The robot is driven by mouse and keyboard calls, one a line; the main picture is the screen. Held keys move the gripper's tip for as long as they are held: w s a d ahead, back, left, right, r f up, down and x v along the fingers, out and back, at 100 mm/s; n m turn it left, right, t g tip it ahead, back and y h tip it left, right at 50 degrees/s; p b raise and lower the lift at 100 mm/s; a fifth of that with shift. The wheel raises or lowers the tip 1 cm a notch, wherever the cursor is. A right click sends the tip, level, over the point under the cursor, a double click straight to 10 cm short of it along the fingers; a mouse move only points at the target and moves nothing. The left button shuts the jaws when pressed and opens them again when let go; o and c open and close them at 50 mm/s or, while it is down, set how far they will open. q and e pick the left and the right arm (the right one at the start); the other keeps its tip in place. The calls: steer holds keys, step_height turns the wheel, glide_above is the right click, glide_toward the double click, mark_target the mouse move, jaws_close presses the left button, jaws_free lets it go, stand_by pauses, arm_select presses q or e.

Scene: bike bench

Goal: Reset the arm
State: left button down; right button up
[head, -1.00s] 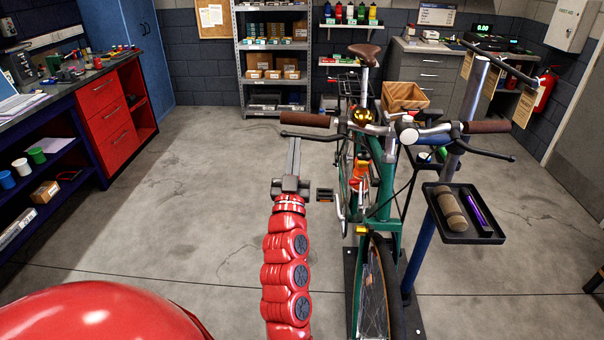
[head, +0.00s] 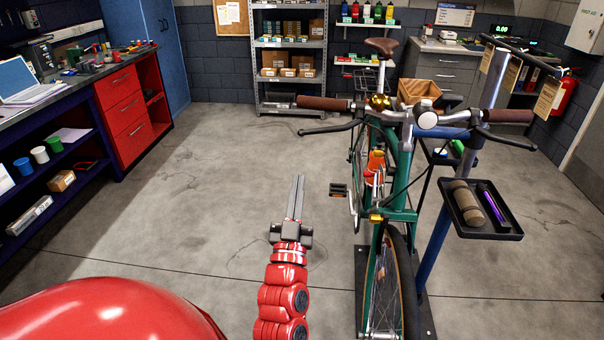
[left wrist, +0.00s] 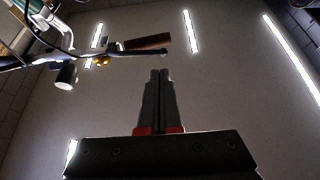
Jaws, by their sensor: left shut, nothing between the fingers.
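My left gripper (head: 296,198) is shut and empty in the head view, pointing up and away from me at the end of my red arm. It is apart from the green bike (head: 402,180), over the open floor to the left of the pedal. In the left wrist view the shut fingers (left wrist: 159,78) point up toward the ceiling, with a handlebar grip (left wrist: 148,42) beyond them at the upper left. My right gripper is not in view.
The bike stands in a repair stand with a blue post (head: 433,235). A small black tray (head: 482,234) holds a brown roll and a purple object. A workbench (head: 75,92) with red drawers (head: 122,103) stands at left. The floor (head: 190,210) between is clear.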

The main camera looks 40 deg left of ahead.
arm_select(q)
steer(key=shift+s+f, duration=0.1)
steer(key=shift+s, duration=0.1)
steer(key=shift+d, duration=0.1)
stand_by(0.4)
